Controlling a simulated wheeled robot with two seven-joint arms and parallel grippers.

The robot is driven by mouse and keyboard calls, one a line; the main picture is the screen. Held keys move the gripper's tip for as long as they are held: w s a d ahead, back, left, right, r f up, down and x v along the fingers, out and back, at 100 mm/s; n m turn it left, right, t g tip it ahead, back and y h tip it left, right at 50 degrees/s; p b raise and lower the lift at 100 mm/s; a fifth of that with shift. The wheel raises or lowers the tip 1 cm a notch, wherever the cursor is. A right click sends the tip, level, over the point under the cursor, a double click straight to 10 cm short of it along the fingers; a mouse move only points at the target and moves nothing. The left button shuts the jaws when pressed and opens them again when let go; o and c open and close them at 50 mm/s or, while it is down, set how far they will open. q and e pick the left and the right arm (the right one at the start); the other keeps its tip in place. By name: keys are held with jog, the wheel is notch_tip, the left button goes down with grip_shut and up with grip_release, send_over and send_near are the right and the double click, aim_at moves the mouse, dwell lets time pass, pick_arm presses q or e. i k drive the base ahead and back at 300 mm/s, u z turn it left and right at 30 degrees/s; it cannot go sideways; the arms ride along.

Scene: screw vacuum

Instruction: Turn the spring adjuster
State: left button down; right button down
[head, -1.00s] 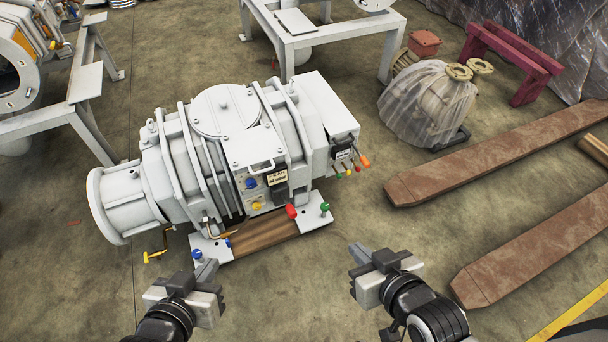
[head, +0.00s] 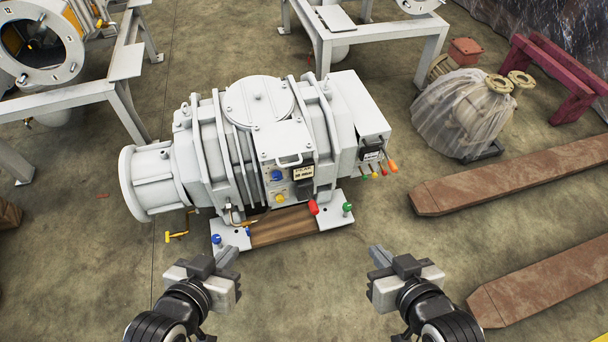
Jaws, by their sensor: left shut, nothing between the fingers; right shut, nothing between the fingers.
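A large pale grey vacuum pump (head: 208,150) stands on the floor in the middle of the head view. Its near side carries a blue knob (head: 277,175), a yellow knob (head: 280,198), a red handle (head: 313,207) and several coloured levers (head: 378,171) at the right end. I cannot tell which part is the spring adjuster. My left gripper (head: 228,257) is shut and empty, in front of the pump's base. My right gripper (head: 378,256) is shut and empty, to the right of the pump's base. Neither touches the pump.
Rusty beams (head: 520,175) lie on the floor at the right. A plastic-wrapped machine (head: 462,120) and a dark red stand (head: 565,80) are behind them. Grey metal frames (head: 375,45) stand at the back. A yellow crank (head: 177,235) is by the pump's left foot. Floor between my grippers is clear.

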aim_at(276, 176)
jog(key=u, duration=3.25)
jog(key=i, duration=0.85)
jog(key=z, duration=2.9)
